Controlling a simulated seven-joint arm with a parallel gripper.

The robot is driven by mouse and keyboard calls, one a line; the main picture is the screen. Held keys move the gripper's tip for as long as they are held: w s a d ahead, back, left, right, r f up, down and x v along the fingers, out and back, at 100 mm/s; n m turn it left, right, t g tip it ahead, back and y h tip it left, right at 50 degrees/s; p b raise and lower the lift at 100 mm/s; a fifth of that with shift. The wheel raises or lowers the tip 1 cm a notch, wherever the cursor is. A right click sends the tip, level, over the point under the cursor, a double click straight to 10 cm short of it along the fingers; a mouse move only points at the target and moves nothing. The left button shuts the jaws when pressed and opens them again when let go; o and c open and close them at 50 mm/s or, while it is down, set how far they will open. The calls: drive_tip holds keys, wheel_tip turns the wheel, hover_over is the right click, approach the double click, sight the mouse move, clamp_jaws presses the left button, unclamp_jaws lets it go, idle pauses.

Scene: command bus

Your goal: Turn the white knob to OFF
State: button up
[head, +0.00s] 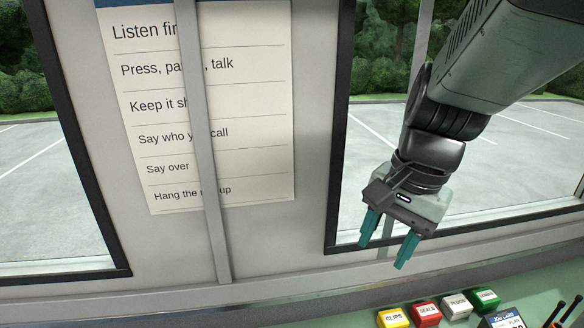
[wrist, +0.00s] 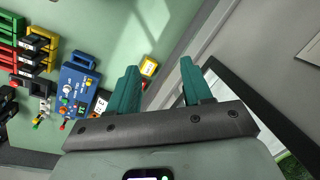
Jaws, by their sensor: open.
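A blue control box (wrist: 77,76) lies on the green counter at the left of the wrist view. It carries small coloured controls, and a small whitish one among them may be the white knob, but its setting is too small to read. My gripper (head: 387,241) is open and empty in the head view, hanging in front of the window above the counter. Its two teal fingers also show apart in the wrist view. The gripper is well away from the blue box and touches nothing.
A row of small boxes, yellow (head: 393,318), red (head: 426,313), white (head: 456,306) and green (head: 485,299), stands on the counter. Red, yellow and green trays (wrist: 36,45) are stacked left of the blue box. A wall poster (head: 250,110) hangs behind a grey post (head: 205,150).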

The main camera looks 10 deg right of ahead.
drive_tip(key=s+d+f+m, duration=0.2)
drive_tip(key=d+f+m, duration=0.35)
drive_tip(key=d, duration=0.35)
drive_tip(key=s+d+f+m+h, duration=0.1)
drive_tip(key=s+d+f+m, duration=0.1)
drive_tip(key=d+f+m, duration=0.5)
drive_tip(key=s+d+f+m, duration=0.2)
drive_tip(key=d+m, duration=0.3)
drive_tip(key=d, duration=0.6)
drive_tip(key=s+d+f+m+g, duration=0.1)
drive_tip(key=s+d+f+m, duration=0.6)
drive_tip(key=s, duration=0.4)
drive_tip(key=shift+n+h, duration=0.3)
drive_tip(key=shift+n, duration=0.35)
drive_tip(key=f, duration=0.9)
drive_tip(key=shift+w+d+f, duration=0.2)
drive_tip(key=shift+d+f, duration=0.05)
drive_tip(key=shift+f, duration=0.1)
drive_tip(key=shift+c, duration=0.2)
clamp_jaws()
